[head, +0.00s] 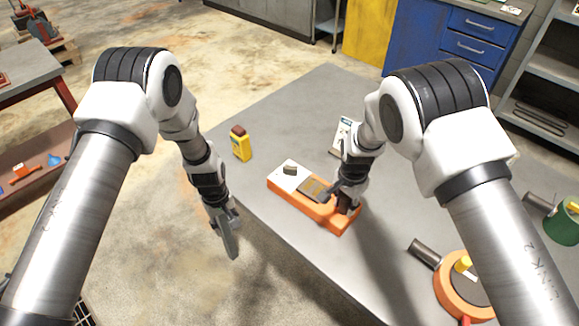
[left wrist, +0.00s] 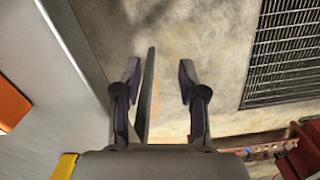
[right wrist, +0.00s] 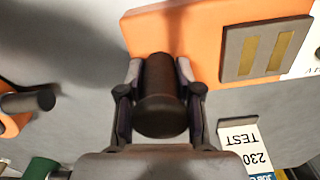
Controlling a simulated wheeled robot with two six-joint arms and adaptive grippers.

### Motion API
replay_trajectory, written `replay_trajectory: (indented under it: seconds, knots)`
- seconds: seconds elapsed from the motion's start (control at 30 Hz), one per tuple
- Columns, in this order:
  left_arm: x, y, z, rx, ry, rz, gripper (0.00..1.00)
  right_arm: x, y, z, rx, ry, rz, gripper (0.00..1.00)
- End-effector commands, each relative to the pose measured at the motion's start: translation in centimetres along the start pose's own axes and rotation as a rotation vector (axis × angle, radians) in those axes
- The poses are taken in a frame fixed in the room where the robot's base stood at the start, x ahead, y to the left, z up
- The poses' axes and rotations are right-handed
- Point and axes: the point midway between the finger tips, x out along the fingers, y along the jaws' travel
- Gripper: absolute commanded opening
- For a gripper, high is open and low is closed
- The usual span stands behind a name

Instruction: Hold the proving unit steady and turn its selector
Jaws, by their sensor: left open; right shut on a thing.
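The proving unit (head: 303,207) is an orange block lying on the grey table near its left edge. Its white panel carries a small dark selector knob (head: 290,169), and a dark plate with two brass strips (right wrist: 266,50) lies beside that panel. My right gripper (head: 345,198) is shut on a dark upright post (right wrist: 160,92) at the unit's right end.
A yellow device (head: 241,146) stands behind the unit on the left. A printed card (right wrist: 246,142) stands behind my right gripper. An orange reel (head: 459,292) and a green cylinder (head: 563,224) are at the right.

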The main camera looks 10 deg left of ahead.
Motion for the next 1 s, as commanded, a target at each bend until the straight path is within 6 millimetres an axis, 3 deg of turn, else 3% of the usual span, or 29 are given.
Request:
replay_trajectory:
  seconds: [0.03,0.1,0.2,0.3,0.4,0.57,1.0]
  knots:
    - [-2.5,3.1,-2.3,-0.070,-0.006,0.028,0.42,0.5,0.3,0.3,0.000,-0.007,0.009,0.00]
    - [-6.6,7.0,-4.4,-0.186,-0.044,0.057,0.42,0.6,0.3,0.3,0.000,-0.007,0.009,0.00]
    - [-12.0,12.1,-5.7,-0.381,-0.119,0.101,0.42,0.6,0.3,0.3,0.000,-0.008,0.009,0.00]
    - [-15.5,16.3,-5.5,-0.595,-0.210,0.145,0.42,0.6,0.3,0.3,0.000,-0.008,0.009,0.00]
    - [-17.3,18.8,-5.1,-0.734,-0.280,0.167,0.42,0.6,0.3,0.3,0.000,-0.008,0.010,0.00]
    - [-17.2,20.0,-4.5,-0.798,-0.315,0.171,0.42,0.6,0.4,0.3,0.000,-0.008,0.010,0.00]
    - [-8.3,22.4,-2.6,-0.794,-0.312,0.171,0.42,0.6,0.4,0.4,0.000,-0.009,0.011,0.00]
